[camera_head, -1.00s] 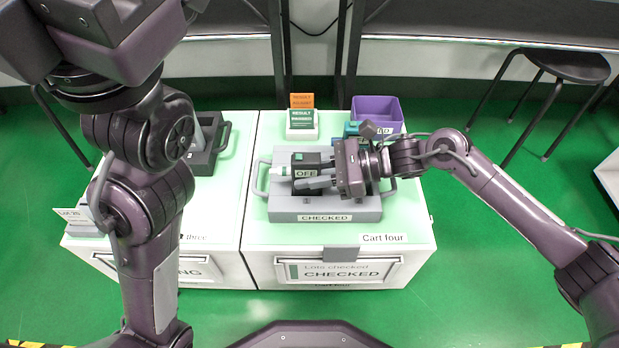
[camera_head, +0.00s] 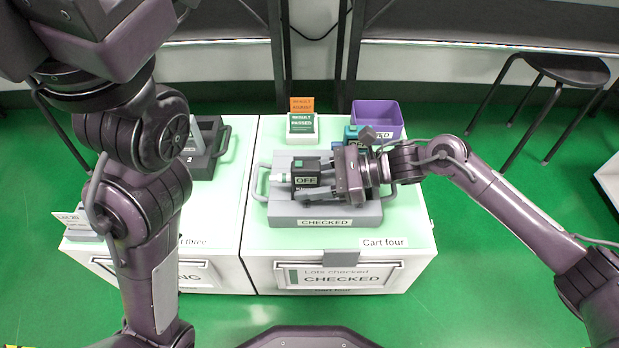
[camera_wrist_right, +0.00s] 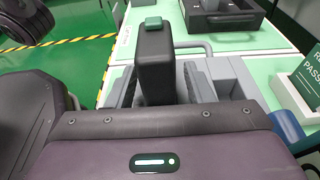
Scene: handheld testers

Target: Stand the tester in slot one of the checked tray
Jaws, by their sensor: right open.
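The tester (camera_head: 306,170) is a dark box with a green top button and an OFF label. It stands upright in the grey checked tray (camera_head: 325,222) on the right cart; I cannot read which slot it is in. My right gripper (camera_head: 312,182) is open, one finger on each side of the tester. In the right wrist view the tester (camera_wrist_right: 155,65) stands between the spread fingers, with a gap visible on its right. The tester's foot is hidden. My left arm comes in at the left; its gripper is out of view.
Behind the tray are a purple bin (camera_head: 377,112), a teal object (camera_head: 353,133), a green RESULT PASSED card (camera_head: 302,124) and an orange card (camera_head: 302,104). A dark tray (camera_head: 207,165) stands on the left cart.

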